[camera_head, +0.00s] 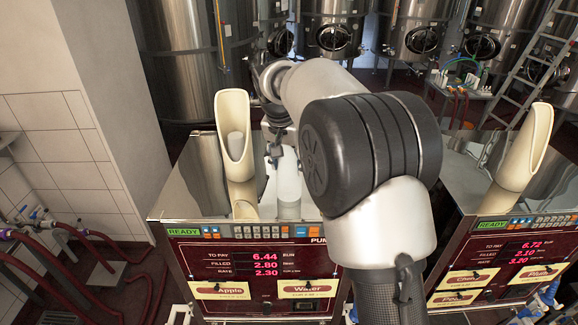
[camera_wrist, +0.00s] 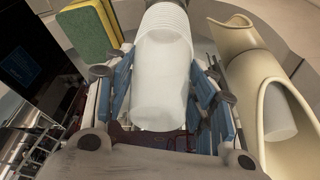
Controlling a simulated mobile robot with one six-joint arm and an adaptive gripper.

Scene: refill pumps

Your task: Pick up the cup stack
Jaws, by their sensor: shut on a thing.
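The cup stack (camera_wrist: 162,75) is a column of nested whitish, translucent cups with ribbed rims at its far end. In the wrist view it lies between the blue-padded fingers of my gripper (camera_wrist: 163,90), which is shut on it. In the head view the stack (camera_head: 289,178) is a pale cylinder beside my arm, above the steel top of the left pump. My gripper (camera_head: 275,148) is mostly hidden there by my arm. I cannot tell whether the stack touches the pump top.
A cream scoop-shaped holder (camera_head: 233,145) with a pale cup inside stands just left of the stack; it also shows in the wrist view (camera_wrist: 268,90). Another cream holder (camera_head: 522,150) stands on the right pump (camera_head: 510,250). A green and yellow sponge (camera_wrist: 88,30) shows in the wrist view.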

